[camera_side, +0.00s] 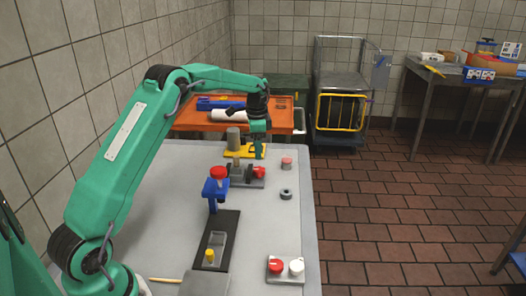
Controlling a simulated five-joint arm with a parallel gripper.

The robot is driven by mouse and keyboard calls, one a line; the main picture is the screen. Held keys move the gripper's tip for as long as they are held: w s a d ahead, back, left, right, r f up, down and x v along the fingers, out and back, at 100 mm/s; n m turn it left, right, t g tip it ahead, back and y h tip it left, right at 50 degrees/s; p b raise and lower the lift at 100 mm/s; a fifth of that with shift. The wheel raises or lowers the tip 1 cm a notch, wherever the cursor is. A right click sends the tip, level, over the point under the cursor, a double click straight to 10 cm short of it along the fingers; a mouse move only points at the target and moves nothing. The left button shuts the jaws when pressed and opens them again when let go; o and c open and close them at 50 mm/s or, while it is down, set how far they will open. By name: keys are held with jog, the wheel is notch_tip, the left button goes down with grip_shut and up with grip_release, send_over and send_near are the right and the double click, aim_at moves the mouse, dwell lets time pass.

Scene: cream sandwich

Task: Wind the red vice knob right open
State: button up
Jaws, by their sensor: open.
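A small grey vice (240,181) stands on the grey table, with a red knob (259,172) at its right end. My gripper (259,152) points down from the green arm just above and behind the red knob. It is open, and a small gap seems to separate it from the knob. Nothing shows between its fingers. How far the vice jaws are apart is too small to tell. A second red knob (218,172) tops a blue clamp (215,190) on a dark plate, left of and nearer than the vice.
A grey cylinder (233,139) on a yellow base stands behind the vice. A red-topped grey cylinder (287,164) and a dark ring (286,194) are to its right. A box with red and white knobs (285,268) sits in front. The table's right front is mostly clear.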

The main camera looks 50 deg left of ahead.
jog(key=shift+d+r+n, duration=0.1)
jog(key=shift+n, duration=1)
jog(key=s+d+r+n+t, duration=0.2)
jog(key=s+d+r+t, duration=0.1)
jog(key=s+d+r, duration=1.05)
jog(key=s+d+n+t, duration=0.1)
jog(key=s+d, duration=0.1)
jog(key=s, duration=0.8)
jog(key=s+d+n+t, duration=0.1)
jog(key=s+d, duration=0.2)
jog(key=s, duration=0.7)
jog(key=shift+d+n+t, duration=0.2)
jog(key=shift+n+t, duration=0.1)
jog(key=shift+n, duration=0.1)
